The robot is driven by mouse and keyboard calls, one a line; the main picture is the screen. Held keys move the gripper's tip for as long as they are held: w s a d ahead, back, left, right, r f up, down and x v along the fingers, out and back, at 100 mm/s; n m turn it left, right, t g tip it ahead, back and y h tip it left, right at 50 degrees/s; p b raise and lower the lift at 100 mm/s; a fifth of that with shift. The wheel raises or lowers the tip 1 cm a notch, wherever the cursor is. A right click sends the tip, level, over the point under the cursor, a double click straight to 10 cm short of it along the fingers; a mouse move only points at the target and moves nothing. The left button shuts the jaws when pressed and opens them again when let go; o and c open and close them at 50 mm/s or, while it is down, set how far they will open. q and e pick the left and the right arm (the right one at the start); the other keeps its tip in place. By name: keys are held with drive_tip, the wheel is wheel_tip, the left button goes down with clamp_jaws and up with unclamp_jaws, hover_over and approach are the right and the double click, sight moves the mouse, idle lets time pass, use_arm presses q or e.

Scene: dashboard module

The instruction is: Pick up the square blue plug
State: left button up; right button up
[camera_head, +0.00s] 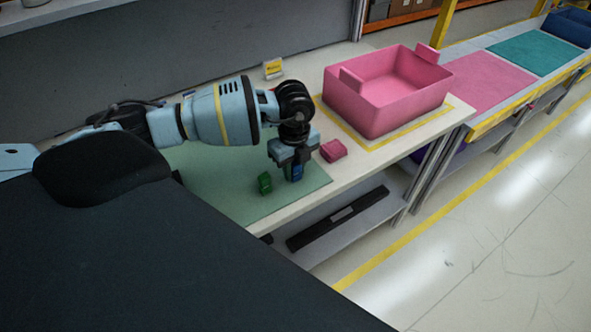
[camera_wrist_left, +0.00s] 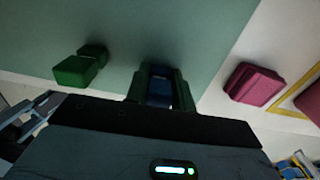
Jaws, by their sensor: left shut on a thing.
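The square blue plug (camera_head: 295,173) is between the fingers of my left gripper (camera_head: 293,165), at the right part of the green mat (camera_head: 220,175). In the left wrist view the blue plug (camera_wrist_left: 160,88) sits between the two fingers (camera_wrist_left: 160,90), which are shut on it. The fingers hide part of the plug. I cannot tell whether the plug touches the mat or is just above it. My right gripper is not in view.
A green block (camera_head: 265,183) stands left of the plug and a pink block (camera_head: 333,150) lies right of it. A pink bin (camera_head: 385,115) stands on the table beyond. A small yellow sign (camera_head: 273,69) stands behind. The table's front edge is close.

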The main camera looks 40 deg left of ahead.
sight(293, 164)
use_arm(q)
drive_tip(key=shift+r, duration=0.1)
drive_tip(key=shift+r, duration=0.4)
drive_tip(key=r, duration=0.2)
drive_tip(key=shift+s+r, duration=0.35)
drive_tip(key=s+d+r, duration=0.1)
drive_tip(key=s+d, duration=0.2)
drive_tip(key=s, duration=1.2)
drive_tip(key=shift+d+r, duration=0.2)
drive_tip(key=shift+w, duration=0.1)
